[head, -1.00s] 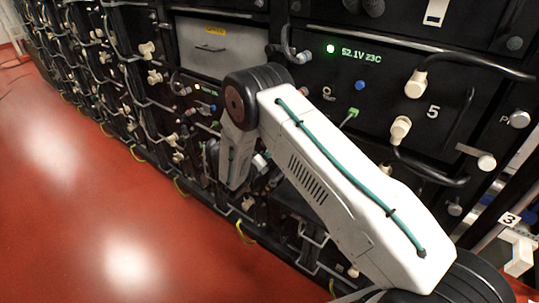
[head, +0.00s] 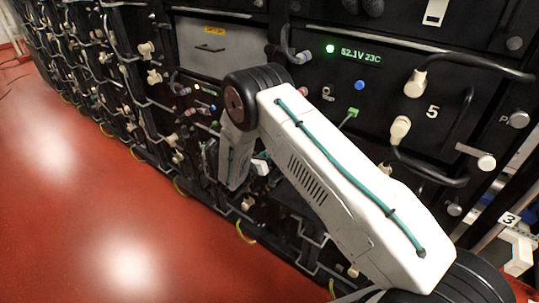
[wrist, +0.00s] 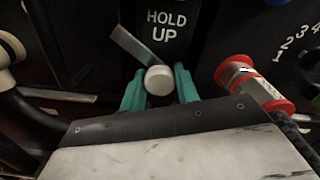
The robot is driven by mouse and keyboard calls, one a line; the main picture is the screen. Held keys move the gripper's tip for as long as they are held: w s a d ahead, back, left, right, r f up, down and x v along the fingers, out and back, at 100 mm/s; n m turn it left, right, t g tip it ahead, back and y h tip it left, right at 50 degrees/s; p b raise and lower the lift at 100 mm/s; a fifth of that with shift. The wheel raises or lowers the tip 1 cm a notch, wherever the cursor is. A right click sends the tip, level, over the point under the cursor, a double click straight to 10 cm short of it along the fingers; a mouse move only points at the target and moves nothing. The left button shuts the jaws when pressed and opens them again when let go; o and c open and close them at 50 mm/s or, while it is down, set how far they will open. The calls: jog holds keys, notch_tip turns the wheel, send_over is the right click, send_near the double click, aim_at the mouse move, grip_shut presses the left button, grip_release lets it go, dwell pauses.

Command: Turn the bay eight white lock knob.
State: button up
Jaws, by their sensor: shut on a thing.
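In the wrist view a white round knob (wrist: 159,80) sits between the two teal fingers of my gripper (wrist: 159,88), which is shut on it. A flat grey lever (wrist: 133,48) runs from behind the knob up and to the left. The knob is just below a black strip (wrist: 167,28) printed HOLD UP in white. No bay number eight is readable in the wrist view. In the head view my arm hides the knob and the gripper's fingertips.
A black cable with a cream plug (wrist: 10,50) is at left. In the head view, bay 5 (head: 432,112) has handles and cables. The red floor (head: 90,200) is clear.

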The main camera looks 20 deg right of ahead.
jog(key=m, duration=0.5)
jog(key=shift+a+m, duration=0.15)
jog(key=shift+m, duration=0.15)
jog(key=m, duration=0.5)
dwell(0.4)
jog(key=o, duration=1)
jog(key=shift+c, duration=0.2)
jog(key=shift+m, duration=0.3)
jog(key=v, duration=0.7)
jog(key=shift+a, duration=0.25)
jog(key=shift+s, duration=0.15)
